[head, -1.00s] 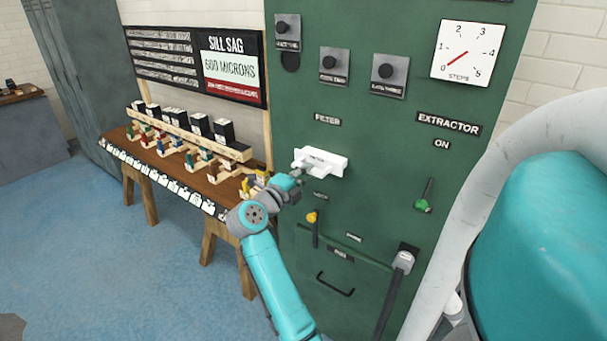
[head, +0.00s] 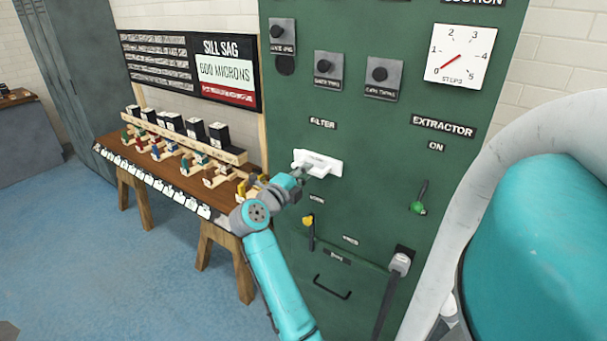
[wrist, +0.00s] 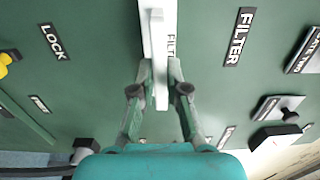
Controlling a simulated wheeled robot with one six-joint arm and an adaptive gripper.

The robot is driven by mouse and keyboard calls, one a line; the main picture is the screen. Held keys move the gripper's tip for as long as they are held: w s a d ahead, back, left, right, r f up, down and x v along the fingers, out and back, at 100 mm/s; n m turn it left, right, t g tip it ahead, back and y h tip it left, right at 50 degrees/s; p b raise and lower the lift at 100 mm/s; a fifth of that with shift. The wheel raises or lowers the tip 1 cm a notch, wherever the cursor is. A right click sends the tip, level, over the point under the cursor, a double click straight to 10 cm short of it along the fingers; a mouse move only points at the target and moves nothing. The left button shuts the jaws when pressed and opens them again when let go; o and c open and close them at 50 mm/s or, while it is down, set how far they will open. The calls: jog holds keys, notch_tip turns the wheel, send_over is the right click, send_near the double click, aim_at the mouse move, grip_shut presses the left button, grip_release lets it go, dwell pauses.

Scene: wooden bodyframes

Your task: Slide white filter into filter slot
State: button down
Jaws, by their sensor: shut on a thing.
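The white filter (head: 318,161) is at the front of the green machine panel, just below the FILTER label (head: 322,124). My gripper (head: 300,175) is shut on the near side of the filter. In the wrist view the filter (wrist: 155,40) stands between the two fingers of my gripper (wrist: 160,75), which pinch its edge. The filter slot is hidden behind the filter, and I cannot tell how deep the filter sits in it.
A yellow-tipped lock lever (head: 308,222) and a black handle (head: 332,287) are below. A green-knobbed lever (head: 417,208) is at right. Dials (head: 380,75) are above. A wooden bench (head: 165,175) with small wooden frames stands at left.

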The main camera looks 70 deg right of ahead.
jog(key=shift+x, duration=0.9)
jog(key=c, duration=1.1)
grip_release()
jog(key=v, duration=1.2)
jog(key=shift+f, duration=0.1)
